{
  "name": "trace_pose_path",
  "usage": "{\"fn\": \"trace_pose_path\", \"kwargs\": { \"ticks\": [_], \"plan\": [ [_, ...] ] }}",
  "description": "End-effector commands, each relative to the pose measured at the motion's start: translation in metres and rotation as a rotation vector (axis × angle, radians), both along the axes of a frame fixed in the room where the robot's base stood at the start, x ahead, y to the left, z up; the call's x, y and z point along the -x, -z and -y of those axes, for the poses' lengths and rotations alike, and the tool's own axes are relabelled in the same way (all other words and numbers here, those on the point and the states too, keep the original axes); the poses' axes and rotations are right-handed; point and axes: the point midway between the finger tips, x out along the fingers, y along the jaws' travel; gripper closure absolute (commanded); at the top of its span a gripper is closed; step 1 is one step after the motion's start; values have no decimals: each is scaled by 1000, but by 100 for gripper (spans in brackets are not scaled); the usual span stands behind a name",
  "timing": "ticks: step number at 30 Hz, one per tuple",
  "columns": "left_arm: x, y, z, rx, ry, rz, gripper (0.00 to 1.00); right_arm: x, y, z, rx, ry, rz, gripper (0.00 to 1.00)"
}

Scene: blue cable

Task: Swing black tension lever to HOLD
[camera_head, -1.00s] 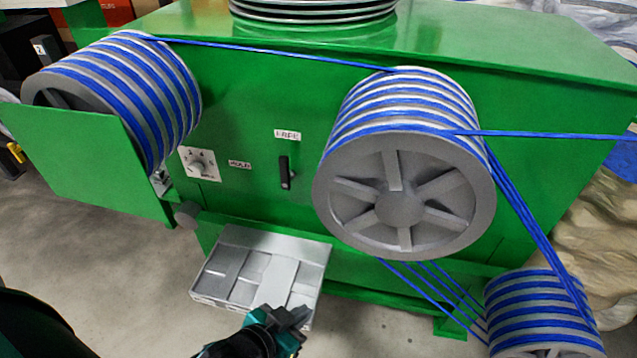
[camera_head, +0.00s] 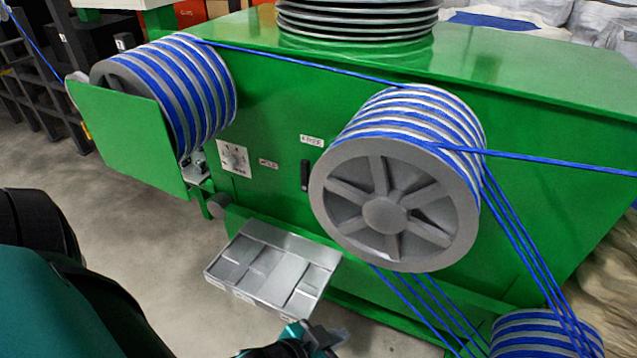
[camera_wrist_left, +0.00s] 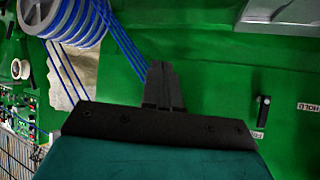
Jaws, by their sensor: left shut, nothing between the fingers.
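The black tension lever (camera_head: 304,176) stands upright on the green machine front, pointing at the FREE label (camera_head: 312,140) just above it. The HOLD label (camera_head: 268,164) is to its left. In the left wrist view the lever (camera_wrist_left: 262,112) is right of my fingers, its end near the FREE label (camera_wrist_left: 256,134), with the HOLD label (camera_wrist_left: 307,106) farther right. My left gripper (camera_head: 328,340) is at the bottom of the head view, below and apart from the lever. Its fingers (camera_wrist_left: 162,70) are together and empty. My right gripper is out of view.
A large grey wheel (camera_head: 386,214) wound with blue cable (camera_head: 540,158) is close right of the lever. A grey compartment tray (camera_head: 272,268) sticks out below it. A dial plate (camera_head: 234,158) is left of HOLD. The panel around the lever is clear.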

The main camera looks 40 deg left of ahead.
Motion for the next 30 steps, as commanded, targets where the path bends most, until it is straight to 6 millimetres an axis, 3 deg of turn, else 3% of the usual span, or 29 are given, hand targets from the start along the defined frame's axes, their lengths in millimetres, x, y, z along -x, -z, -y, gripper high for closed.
{"fn": "trace_pose_path", "kwargs": {
  "ticks": [5,8,11,14,16,18,22,27,30],
  "plan": [
    [-2,2,-1,-11,5,1,100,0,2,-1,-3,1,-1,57],
    [-16,15,-4,-81,28,4,100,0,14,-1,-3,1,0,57],
    [-46,37,-15,-253,67,10,100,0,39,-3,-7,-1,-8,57],
    [-92,57,-40,-523,85,7,100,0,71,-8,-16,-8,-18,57],
    [-126,60,-63,-738,64,0,100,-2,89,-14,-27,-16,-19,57],
    [-157,51,-90,-944,9,-13,100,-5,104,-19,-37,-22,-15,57],
    [-195,14,-132,-1259,-156,-55,100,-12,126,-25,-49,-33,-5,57],
    [-209,-39,-163,-1489,-375,-112,100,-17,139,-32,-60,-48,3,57],
    [-209,-57,-170,-1544,-450,-134,100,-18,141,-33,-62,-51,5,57]
  ]
}}
